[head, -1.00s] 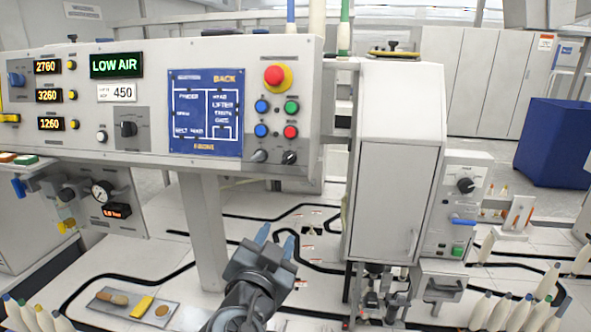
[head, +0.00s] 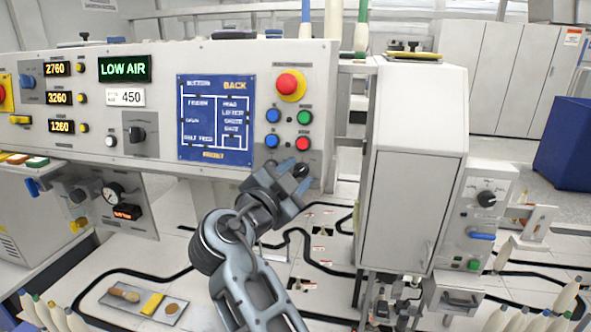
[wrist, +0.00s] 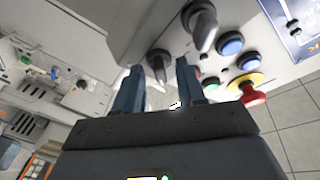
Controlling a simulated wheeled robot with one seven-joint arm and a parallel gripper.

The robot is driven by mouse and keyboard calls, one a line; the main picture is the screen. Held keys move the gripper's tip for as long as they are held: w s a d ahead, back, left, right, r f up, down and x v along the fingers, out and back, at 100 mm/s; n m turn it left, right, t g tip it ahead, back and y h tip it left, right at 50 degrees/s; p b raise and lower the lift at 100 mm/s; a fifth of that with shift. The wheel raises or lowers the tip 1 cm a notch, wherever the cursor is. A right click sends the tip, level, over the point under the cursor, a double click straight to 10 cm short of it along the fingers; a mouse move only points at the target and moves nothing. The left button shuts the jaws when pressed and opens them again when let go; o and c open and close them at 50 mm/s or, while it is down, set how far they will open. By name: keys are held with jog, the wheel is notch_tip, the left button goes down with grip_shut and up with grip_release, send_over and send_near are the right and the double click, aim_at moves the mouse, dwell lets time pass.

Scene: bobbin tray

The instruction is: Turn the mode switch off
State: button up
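Two rotary knobs sit at the lower right of the control panel; their labels are too small to read, so I cannot tell which is the mode switch. The right, dark knob (head: 301,169) shows beside my fingertips. In the wrist view this dark knob (wrist: 158,63) appears between the two fingers, near their tips. The left knob is hidden behind my gripper in the head view, but shows in the wrist view as a larger grey knob (wrist: 201,24). My gripper (head: 293,176) is open, with a clear gap between its fingers (wrist: 160,70). I cannot tell whether they touch the knob.
Blue, green and red push buttons (head: 272,141) and a red emergency button (head: 289,84) sit just above the knobs. The blue screen (head: 215,120) is left of them. A white cabinet (head: 415,165) stands close on the right. Another black knob (head: 136,134) is further left.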

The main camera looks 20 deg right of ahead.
jog(key=shift+w+d, duration=0.2)
jog(key=shift+d, duration=0.05)
grip_shut()
dwell(0.3)
